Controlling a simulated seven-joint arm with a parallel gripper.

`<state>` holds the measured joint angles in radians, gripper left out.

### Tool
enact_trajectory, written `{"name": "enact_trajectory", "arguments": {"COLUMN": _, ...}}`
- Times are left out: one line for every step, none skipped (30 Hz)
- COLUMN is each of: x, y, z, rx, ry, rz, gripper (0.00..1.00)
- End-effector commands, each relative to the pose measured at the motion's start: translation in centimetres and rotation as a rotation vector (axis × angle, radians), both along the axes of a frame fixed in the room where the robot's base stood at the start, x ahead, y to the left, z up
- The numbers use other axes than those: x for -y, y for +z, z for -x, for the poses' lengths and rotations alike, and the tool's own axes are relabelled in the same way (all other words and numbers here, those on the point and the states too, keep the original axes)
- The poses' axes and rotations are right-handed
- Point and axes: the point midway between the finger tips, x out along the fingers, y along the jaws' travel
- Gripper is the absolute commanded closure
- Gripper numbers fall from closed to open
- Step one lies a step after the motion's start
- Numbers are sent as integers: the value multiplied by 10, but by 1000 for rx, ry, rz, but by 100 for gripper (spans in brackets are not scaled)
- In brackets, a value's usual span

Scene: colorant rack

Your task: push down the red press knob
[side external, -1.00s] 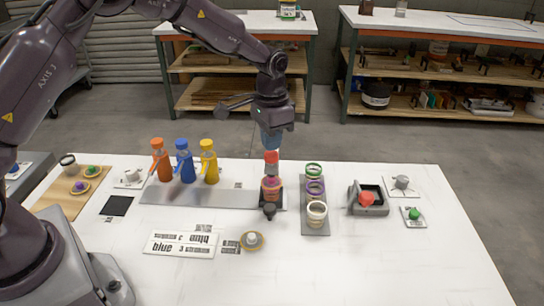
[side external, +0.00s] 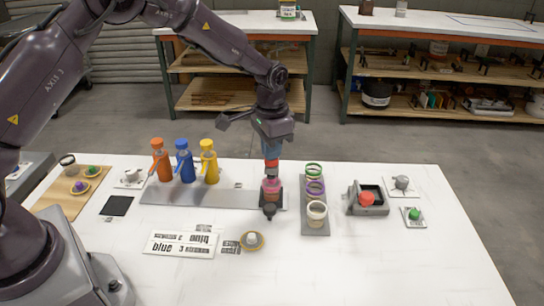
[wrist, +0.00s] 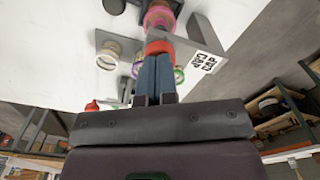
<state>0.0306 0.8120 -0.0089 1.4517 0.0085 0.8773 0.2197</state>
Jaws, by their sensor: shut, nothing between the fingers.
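The red press knob (side external: 272,163) sits on top of a pinkish-red dispenser (side external: 271,187) at the right end of the grey rack (side external: 225,197). My gripper (side external: 272,156) is upright above it, with its shut blue-grey fingertips against the knob's top as far as I can see. In the wrist view the red knob (wrist: 158,47) shows just past the closed fingertips (wrist: 156,60), with a pink ring of the dispenser (wrist: 158,17) beyond. The fingers hide part of the knob's top.
Orange, blue and yellow bottles (side external: 184,162) stand on the rack to the left. A narrow tray with several ringed cups (side external: 316,210) is close on the right. A grey box with a red button (side external: 367,200) stands farther right.

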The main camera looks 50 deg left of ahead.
Motion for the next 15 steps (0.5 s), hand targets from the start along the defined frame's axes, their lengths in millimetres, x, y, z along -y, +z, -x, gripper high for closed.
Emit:
{"name": "enact_trajectory", "arguments": {"x": 0, "y": -3, "z": 0, "rx": -1, "ry": 0, "rz": 0, "gripper": 100}}
{"name": "enact_trajectory", "arguments": {"x": 0, "y": -2, "z": 0, "rx": -1, "ry": 0, "rz": 0, "gripper": 100}}
{"name": "enact_trajectory", "arguments": {"x": 0, "y": -1, "z": 0, "rx": -1, "ry": 0, "rz": 0, "gripper": 100}}
{"name": "enact_trajectory", "arguments": {"x": 0, "y": 0, "z": 0, "rx": -1, "ry": 0, "rz": 0, "gripper": 100}}
{"name": "enact_trajectory", "arguments": {"x": 0, "y": 1, "z": 0, "rx": 0, "ry": 0, "rz": 0, "gripper": 100}}
{"name": "enact_trajectory", "arguments": {"x": 0, "y": 3, "z": 0, "rx": 0, "ry": 0, "rz": 0, "gripper": 100}}
{"name": "enact_trajectory", "arguments": {"x": 0, "y": 5, "z": 0, "rx": 0, "ry": 0, "rz": 0, "gripper": 100}}
{"name": "enact_trajectory", "arguments": {"x": 0, "y": 7, "z": 0, "rx": 0, "ry": 0, "rz": 0, "gripper": 100}}
{"name": "enact_trajectory", "arguments": {"x": 0, "y": 10, "z": 0, "rx": 0, "ry": 0, "rz": 0, "gripper": 100}}
{"name": "enact_trajectory", "arguments": {"x": 0, "y": 12, "z": 0, "rx": 0, "ry": 0, "rz": 0, "gripper": 100}}
{"name": "enact_trajectory", "arguments": {"x": 0, "y": 14, "z": 0, "rx": 0, "ry": 0, "rz": 0, "gripper": 100}}
{"name": "enact_trajectory", "arguments": {"x": 0, "y": 16, "z": 0, "rx": 0, "ry": 0, "rz": 0, "gripper": 100}}
{"name": "enact_trajectory", "arguments": {"x": 0, "y": 18, "z": 0, "rx": 0, "ry": 0, "rz": 0, "gripper": 100}}
{"name": "enact_trajectory", "arguments": {"x": 0, "y": 20, "z": 0, "rx": 0, "ry": 0, "rz": 0, "gripper": 100}}
{"name": "enact_trajectory", "arguments": {"x": 0, "y": 22, "z": 0, "rx": 0, "ry": 0, "rz": 0, "gripper": 100}}
